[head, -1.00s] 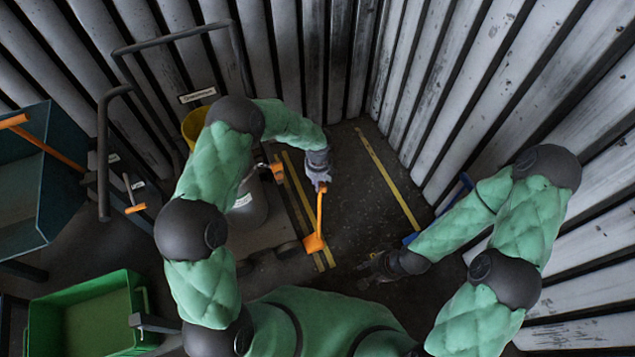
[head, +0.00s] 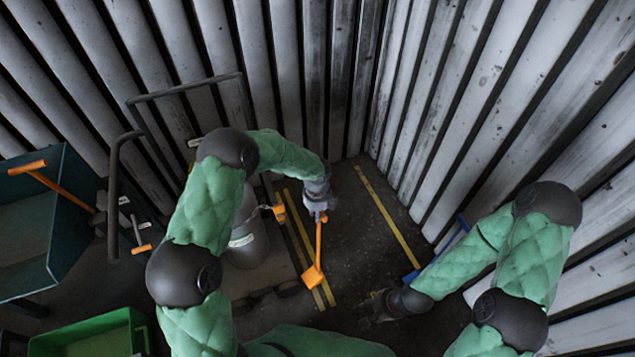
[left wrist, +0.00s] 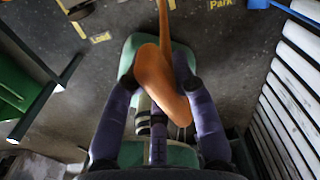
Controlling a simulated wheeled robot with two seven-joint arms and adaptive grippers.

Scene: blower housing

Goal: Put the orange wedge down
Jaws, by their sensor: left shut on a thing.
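The orange wedge (head: 314,275) has a long thin orange handle. My left gripper (head: 318,212) is shut on the handle's upper end in the head view, and the wedge block lies below it in the picture, over the yellow floor lines. In the left wrist view the orange piece (left wrist: 153,72) sits between the two fingers. I cannot tell whether the block touches the floor. My right gripper (head: 368,310) is low in the head view, apart from the wedge; it is dark and small, and its finger gap is unclear.
A grey cylinder (head: 248,240) stands on a trolley left of the wedge. A blue-grey bin (head: 30,270) and a green crate (head: 90,338) are at the left. Yellow lines (head: 388,215) mark the dark floor. Slatted walls close off the back and right.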

